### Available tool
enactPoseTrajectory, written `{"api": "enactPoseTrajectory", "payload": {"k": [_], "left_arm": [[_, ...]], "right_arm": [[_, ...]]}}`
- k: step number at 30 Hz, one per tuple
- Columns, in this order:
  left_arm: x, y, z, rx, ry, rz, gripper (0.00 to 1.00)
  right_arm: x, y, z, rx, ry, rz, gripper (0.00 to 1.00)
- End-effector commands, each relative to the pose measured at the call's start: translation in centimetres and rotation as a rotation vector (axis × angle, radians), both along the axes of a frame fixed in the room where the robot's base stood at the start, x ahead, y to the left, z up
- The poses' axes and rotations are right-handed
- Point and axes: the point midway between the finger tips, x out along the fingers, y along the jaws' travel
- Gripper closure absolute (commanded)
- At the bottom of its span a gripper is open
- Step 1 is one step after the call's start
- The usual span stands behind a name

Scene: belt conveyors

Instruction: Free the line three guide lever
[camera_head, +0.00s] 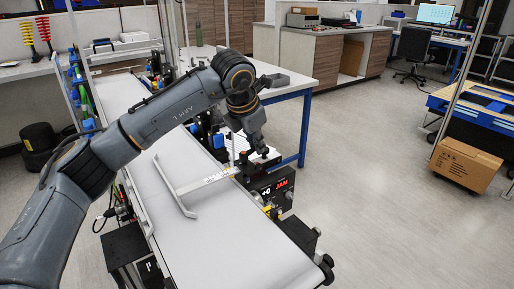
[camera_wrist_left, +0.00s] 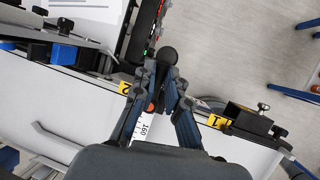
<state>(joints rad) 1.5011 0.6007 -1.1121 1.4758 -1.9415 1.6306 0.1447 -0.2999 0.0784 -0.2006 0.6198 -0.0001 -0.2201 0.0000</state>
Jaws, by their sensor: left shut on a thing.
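My left gripper (camera_head: 262,152) reaches down at the right side of the white belt, beside a black box whose display (camera_head: 278,187) reads "+0" and "JAM" in red. In the left wrist view my left gripper (camera_wrist_left: 166,84) is shut on the guide lever, whose black ball knob (camera_wrist_left: 167,56) sticks out just past the fingertips. The lever's shaft is mostly hidden between the fingers. A pale guide rail (camera_head: 174,188) lies angled across the belt and joins a scale bar (camera_head: 208,181) near the box. My right gripper is in neither view.
The white belt (camera_head: 232,250) is otherwise bare near me. In the left wrist view, yellow labels (camera_wrist_left: 220,123) sit on either side of the fingers, and a scale (camera_wrist_left: 143,128) reads 160. A white table (camera_head: 290,82) stands behind; a cardboard box (camera_head: 465,164) lies right.

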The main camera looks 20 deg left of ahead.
Motion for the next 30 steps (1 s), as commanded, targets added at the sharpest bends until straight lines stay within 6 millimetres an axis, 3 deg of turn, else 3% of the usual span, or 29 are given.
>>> {"api": "enactPoseTrajectory", "payload": {"k": [22, 23, 26, 30], "left_arm": [[0.22, 0.25, 0.05, 0.000, 0.000, 0.089, 1.00], [0.21, 0.25, 0.06, 0.001, 0.000, 0.089, 0.83], [0.22, 0.25, 0.05, 0.001, 0.000, 0.089, 0.64], [0.20, 0.25, 0.02, 0.000, 0.000, 0.088, 0.64]], "right_arm": [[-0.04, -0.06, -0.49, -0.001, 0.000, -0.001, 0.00], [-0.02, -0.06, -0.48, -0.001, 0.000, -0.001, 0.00], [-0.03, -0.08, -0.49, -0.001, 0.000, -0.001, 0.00], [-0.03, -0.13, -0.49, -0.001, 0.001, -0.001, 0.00]]}}
